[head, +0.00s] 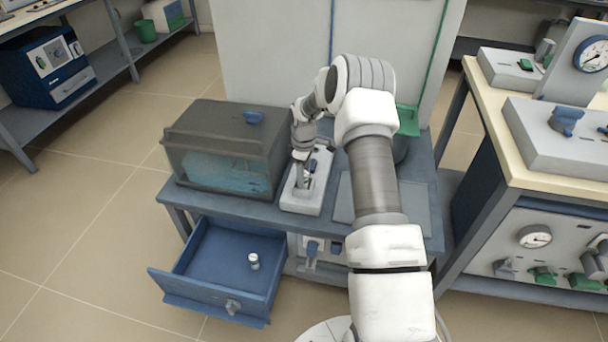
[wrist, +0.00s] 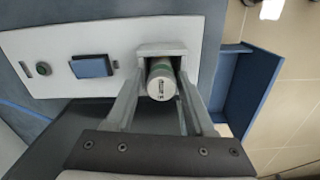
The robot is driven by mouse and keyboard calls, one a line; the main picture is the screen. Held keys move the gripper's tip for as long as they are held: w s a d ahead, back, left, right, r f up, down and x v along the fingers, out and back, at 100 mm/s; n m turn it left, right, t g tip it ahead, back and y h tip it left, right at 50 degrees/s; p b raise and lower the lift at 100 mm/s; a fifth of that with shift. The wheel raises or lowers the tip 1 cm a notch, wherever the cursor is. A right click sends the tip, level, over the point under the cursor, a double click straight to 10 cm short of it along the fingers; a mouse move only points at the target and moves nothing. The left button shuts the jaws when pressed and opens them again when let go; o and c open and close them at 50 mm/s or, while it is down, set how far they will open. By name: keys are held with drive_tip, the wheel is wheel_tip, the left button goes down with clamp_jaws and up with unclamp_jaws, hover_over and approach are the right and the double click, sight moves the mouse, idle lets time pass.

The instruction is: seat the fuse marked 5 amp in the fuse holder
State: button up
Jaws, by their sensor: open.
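A grey-white cylindrical fuse (wrist: 162,84) shows end-on in the wrist view, with dark print on its end too small to read surely. It stands at the square socket of the white fuse holder panel (wrist: 115,32); how deep it sits I cannot tell. My gripper (wrist: 161,72) is open, with one finger on either side of this fuse. In the head view my gripper (head: 302,182) is low over the white holder unit (head: 298,204) on the blue bench.
The open blue drawer (head: 212,302) juts out below the bench front. A dark tank with a clear front (head: 220,165) stands left of the holder. A grey flat plate (head: 342,205) lies to its right. A blue button (wrist: 92,66) and a dark knob (wrist: 43,69) are on the panel.

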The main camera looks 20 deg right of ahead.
wheel_tip(320, 180, up, 18)
drive_tip(key=p, duration=0.5)
drive_tip(key=shift+f, duration=0.25)
